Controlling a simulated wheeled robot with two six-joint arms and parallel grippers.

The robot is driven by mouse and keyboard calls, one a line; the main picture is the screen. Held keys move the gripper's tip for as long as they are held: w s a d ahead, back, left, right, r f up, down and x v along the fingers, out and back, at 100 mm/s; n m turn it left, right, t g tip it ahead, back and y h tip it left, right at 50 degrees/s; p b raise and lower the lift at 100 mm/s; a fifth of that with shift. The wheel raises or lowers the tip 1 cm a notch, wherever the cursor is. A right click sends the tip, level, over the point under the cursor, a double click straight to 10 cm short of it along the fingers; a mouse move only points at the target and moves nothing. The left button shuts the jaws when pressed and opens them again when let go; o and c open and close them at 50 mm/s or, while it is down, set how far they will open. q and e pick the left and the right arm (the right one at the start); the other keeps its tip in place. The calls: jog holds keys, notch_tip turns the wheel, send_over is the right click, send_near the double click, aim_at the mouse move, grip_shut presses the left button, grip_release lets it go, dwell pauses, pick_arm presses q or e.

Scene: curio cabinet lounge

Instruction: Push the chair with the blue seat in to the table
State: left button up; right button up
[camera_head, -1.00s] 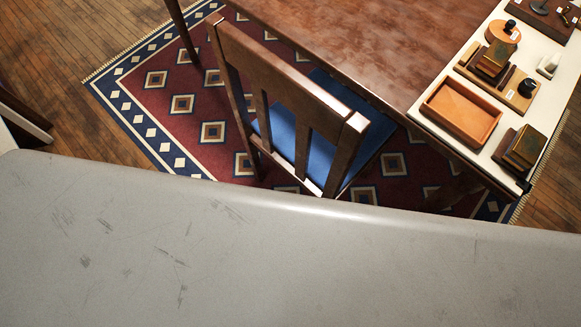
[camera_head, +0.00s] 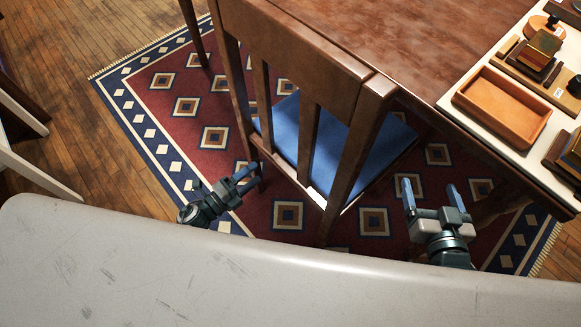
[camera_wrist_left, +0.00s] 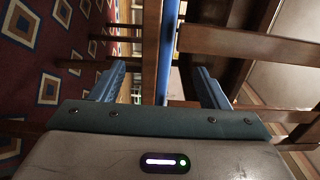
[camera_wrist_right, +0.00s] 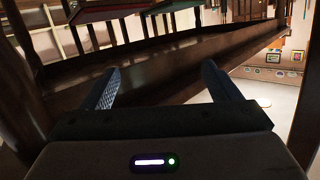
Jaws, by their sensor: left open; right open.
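The chair with the blue seat (camera_head: 372,140) stands on the rug with its slatted brown back (camera_head: 290,45) toward me. Its seat is partly under the edge of the brown table (camera_head: 400,35). My left gripper (camera_head: 243,178) is open and empty, low at the left of the chair back. My right gripper (camera_head: 432,190) is open and empty, to the right of the chair below the table's near edge. In the left wrist view brown chair bars and a blue strip (camera_wrist_left: 168,50) lie ahead of the open fingers. In the right wrist view a long brown beam (camera_wrist_right: 160,60) crosses ahead.
A patterned red and blue rug (camera_head: 180,80) lies under the chair and table. A white runner (camera_head: 450,97) on the table's right holds an orange tray (camera_head: 503,105) and small wooden items. White legs (camera_head: 40,170) stand at the far left. Wooden floor is clear at upper left.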

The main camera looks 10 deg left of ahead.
aim_at(280, 154)
pick_arm(q)
jog(key=x, duration=1.1)
pick_arm(e)
jog(key=s+f+g, duration=0.2)
jog(key=f, duration=0.1)
jog(key=shift+s+a+f, duration=0.2)
jog(key=shift+f, duration=0.05)
pick_arm(q)
jog(key=shift+c, duration=0.4)
grip_shut()
